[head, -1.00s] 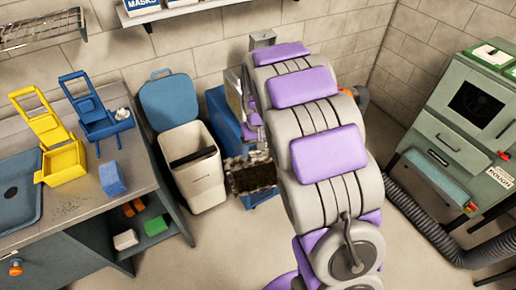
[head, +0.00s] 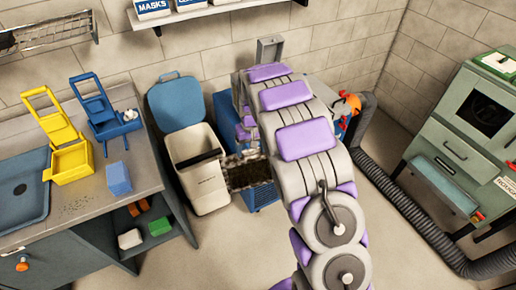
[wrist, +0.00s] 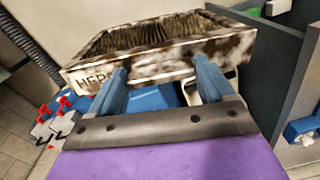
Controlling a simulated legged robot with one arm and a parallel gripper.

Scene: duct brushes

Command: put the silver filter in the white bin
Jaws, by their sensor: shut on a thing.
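My gripper (wrist: 160,80) is shut on the silver filter (wrist: 185,52), a rectangular frame with dark pleats, brown dirt stains and partly visible lettering. In the head view the filter (head: 248,173) hangs at the right edge of the white bin (head: 208,188), overlapping it slightly in the picture. Whether they touch I cannot tell. My arm hides most of the gripper there. The bin stands on the floor with its blue lid (head: 175,100) swung open against the wall and a dark strip across its opening.
A counter (head: 140,155) left of the bin holds a yellow wringer (head: 72,160), a blue wringer (head: 103,118) and a blue block (head: 118,178). A blue unit (head: 262,195) stands behind the filter. A green cabinet (head: 450,165) and grey hose (head: 400,200) are at the right.

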